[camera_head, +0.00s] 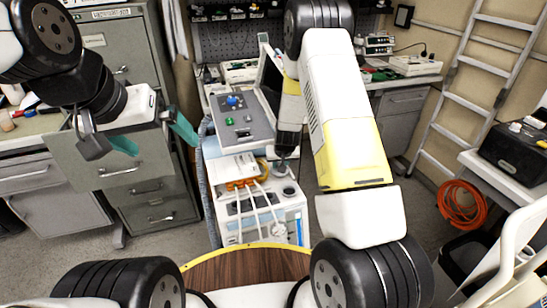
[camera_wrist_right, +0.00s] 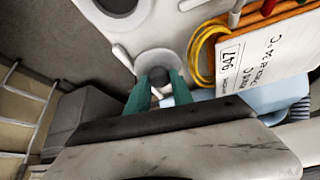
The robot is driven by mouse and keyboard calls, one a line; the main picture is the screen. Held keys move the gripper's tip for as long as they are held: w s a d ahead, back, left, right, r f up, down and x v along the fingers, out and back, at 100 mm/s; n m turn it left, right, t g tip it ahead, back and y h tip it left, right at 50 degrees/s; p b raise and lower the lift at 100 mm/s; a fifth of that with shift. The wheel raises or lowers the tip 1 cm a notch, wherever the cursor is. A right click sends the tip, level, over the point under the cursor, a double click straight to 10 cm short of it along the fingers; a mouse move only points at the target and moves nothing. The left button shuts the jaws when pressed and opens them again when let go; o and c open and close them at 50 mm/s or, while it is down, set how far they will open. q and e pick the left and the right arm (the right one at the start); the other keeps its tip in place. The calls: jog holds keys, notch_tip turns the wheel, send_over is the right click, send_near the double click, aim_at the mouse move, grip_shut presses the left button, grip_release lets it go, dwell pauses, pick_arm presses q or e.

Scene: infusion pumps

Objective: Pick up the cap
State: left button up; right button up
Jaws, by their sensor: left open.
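A small dark round piece, which looks like the cap (camera_wrist_right: 158,77), shows in the right wrist view between the fingertips of my right gripper (camera_wrist_right: 160,82). It stands in front of a grey round disc (camera_wrist_right: 162,62). The fingers are on both sides of it, but whether they press on it is unclear. In the head view my right gripper (camera_head: 284,160) points down at the front of the white cart (camera_head: 225,222), and its fingertips are hard to make out. My left gripper (camera_head: 152,140) is open and empty, in front of the grey drawer cabinet at left.
A grey panel (camera_head: 257,128) with blue and green knobs is on the cart. An orange block (camera_head: 240,184) with white tubes lies near my right gripper; a white label (camera_wrist_right: 245,72) is close beside the fingers. A ladder (camera_head: 470,85) and orange hose (camera_head: 462,203) are at right.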

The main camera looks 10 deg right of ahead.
grip_shut()
jog(key=shift+r, duration=0.15)
jog(key=shift+r, duration=0.55)
notch_tip(320, 180, up, 2)
jog(key=shift+r, duration=0.15)
jog(key=s+a+r, duration=0.1)
jog(key=s, duration=1.5)
jog(key=shift+a+r, duration=0.2)
jog(key=shift+a, duration=0.15)
